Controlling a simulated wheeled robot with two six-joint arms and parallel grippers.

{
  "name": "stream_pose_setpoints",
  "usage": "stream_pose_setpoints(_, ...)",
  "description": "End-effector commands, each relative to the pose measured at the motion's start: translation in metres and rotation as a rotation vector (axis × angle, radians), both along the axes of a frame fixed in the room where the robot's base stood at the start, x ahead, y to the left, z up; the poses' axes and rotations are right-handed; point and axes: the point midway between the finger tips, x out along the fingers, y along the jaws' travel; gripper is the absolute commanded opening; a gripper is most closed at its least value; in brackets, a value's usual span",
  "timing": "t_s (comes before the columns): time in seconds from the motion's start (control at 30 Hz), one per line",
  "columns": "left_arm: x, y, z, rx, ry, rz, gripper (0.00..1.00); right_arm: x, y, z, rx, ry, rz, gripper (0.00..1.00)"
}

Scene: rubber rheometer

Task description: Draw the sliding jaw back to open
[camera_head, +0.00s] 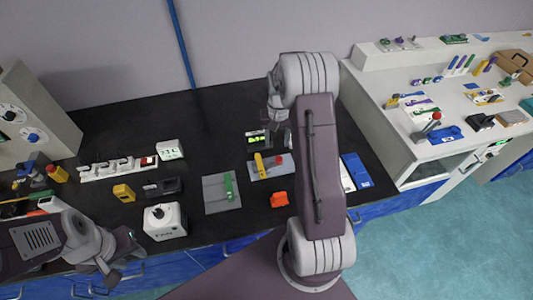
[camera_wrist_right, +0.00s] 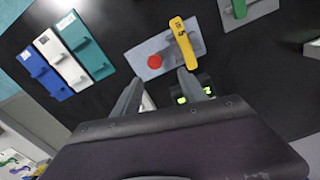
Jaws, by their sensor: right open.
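I cannot tell for sure which part is the sliding jaw. A grey plate with a yellow bar and a red knob (camera_head: 257,172) lies on the black bench. In the right wrist view the red knob (camera_wrist_right: 155,62) and the yellow bar (camera_wrist_right: 183,42) show just beyond my fingertips. My right gripper (camera_head: 279,138) is open and empty above the bench, behind this plate; its two fingers (camera_wrist_right: 160,85) stand apart in the wrist view. A black device with green lights (camera_wrist_right: 194,93) is partly hidden by one finger. My left gripper (camera_head: 122,264) hangs at the bench's front edge, far from the plate.
A grey plate with a green bar (camera_head: 213,194) lies left of the yellow one. A white device (camera_head: 164,221) and blue, white and teal trays (camera_wrist_right: 62,62) stand nearby. My right arm hides part of the bench.

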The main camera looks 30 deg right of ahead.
Motion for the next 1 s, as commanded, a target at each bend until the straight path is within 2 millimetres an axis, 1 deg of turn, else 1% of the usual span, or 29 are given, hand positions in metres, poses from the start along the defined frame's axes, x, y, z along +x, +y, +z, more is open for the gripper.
stream_pose_setpoints(0.03,0.0,0.0,0.0,0.0,0.0,0.0,0.36,-0.005,-0.005,-0.005,0.005,0.011,-0.016,0.5)
stream_pose_setpoints(0.1,0.0,0.0,0.0,0.0,0.0,0.0,0.36,-0.007,-0.009,-0.005,0.006,0.013,-0.027,0.5)
stream_pose_setpoints(0.2,0.0,0.0,0.0,0.0,0.0,0.0,0.36,-0.008,-0.009,-0.006,0.006,0.013,-0.028,0.5)
stream_pose_setpoints(0.27,0.0,0.0,0.001,0.0,0.0,0.0,0.36,-0.008,-0.009,-0.01,0.006,0.014,-0.028,0.5)
stream_pose_setpoints(0.37,0.0,0.0,0.003,0.0,0.0,0.0,0.36,-0.009,-0.008,-0.027,0.008,0.017,-0.027,0.5)
stream_pose_setpoints(0.5,0.0,0.0,0.006,0.0,0.0,0.0,0.36,-0.009,-0.008,-0.057,0.008,0.016,-0.027,0.5)
stream_pose_setpoints(0.6,0.0,0.0,0.008,0.0,0.0,0.0,0.36,-0.009,-0.008,-0.075,0.007,0.016,-0.027,0.5)
stream_pose_setpoints(0.7,0.0,0.0,0.009,0.0,0.0,0.0,0.36,-0.008,-0.008,-0.088,0.006,0.014,-0.026,0.5)
stream_pose_setpoints(0.8,0.0,0.0,0.009,0.0,0.0,0.0,0.36,-0.007,-0.008,-0.094,0.005,0.012,-0.026,0.5)
stream_pose_setpoints(1.0,0.0,0.0,0.009,0.0,0.0,0.0,0.36,-0.007,-0.008,-0.096,0.006,0.011,-0.026,0.5)
